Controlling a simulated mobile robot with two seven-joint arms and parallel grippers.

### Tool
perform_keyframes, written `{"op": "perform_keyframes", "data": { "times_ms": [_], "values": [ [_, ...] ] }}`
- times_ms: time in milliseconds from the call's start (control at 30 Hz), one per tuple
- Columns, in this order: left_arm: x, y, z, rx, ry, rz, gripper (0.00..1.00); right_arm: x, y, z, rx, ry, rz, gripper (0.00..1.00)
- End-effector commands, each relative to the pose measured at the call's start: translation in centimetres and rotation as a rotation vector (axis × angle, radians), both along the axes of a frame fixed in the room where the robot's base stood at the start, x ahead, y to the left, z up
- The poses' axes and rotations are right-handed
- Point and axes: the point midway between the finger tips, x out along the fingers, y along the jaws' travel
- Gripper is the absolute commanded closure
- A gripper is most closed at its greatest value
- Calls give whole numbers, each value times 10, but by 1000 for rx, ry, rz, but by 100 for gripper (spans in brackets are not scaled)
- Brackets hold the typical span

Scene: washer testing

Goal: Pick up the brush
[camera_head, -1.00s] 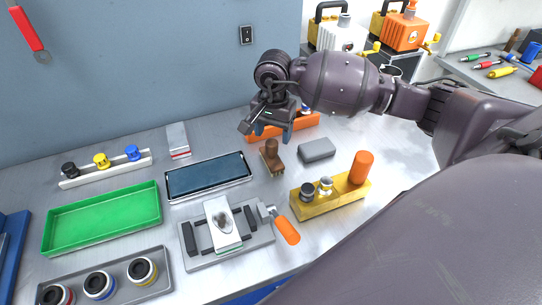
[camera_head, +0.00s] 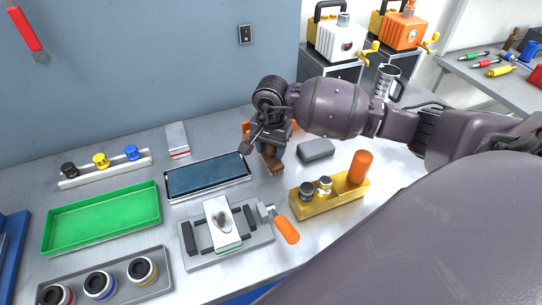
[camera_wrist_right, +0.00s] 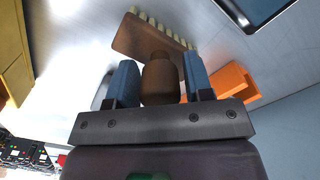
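The brown brush (camera_head: 271,165) stands upright on the metal table, bristles down, partly hidden by my right gripper (camera_head: 268,147). In the right wrist view the brush (camera_wrist_right: 150,40) shows its wide base, pale bristles and rounded handle. The blue fingers of my right gripper (camera_wrist_right: 160,80) are on either side of the handle, with narrow gaps appearing between fingers and handle, so the gripper looks open around it. My left gripper is not in view.
A grey block (camera_head: 316,150) lies right of the brush, and a yellow holder (camera_head: 338,197) is in front of it. A dark tray (camera_head: 208,178) is to the left. An orange object (camera_wrist_right: 233,84) is close beside the right finger in the wrist view.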

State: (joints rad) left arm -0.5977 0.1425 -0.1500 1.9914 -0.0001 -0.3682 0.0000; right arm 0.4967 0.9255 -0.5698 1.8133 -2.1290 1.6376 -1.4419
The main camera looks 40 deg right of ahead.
Motion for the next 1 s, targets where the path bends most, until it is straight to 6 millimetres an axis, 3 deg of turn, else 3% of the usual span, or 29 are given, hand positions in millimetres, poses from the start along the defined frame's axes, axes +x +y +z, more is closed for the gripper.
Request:
{"op": "perform_keyframes", "data": {
  "times_ms": [33,233,567,767,1000],
  "values": [
    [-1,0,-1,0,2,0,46,0,0,0,0,0,0,61],
    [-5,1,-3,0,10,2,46,0,0,0,0,0,0,89],
    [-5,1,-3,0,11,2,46,1,0,7,-1,-2,0,89],
    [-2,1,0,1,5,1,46,1,-1,39,-3,-7,1,89],
    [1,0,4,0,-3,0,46,1,-1,100,-3,-7,1,89]
  ]
}}
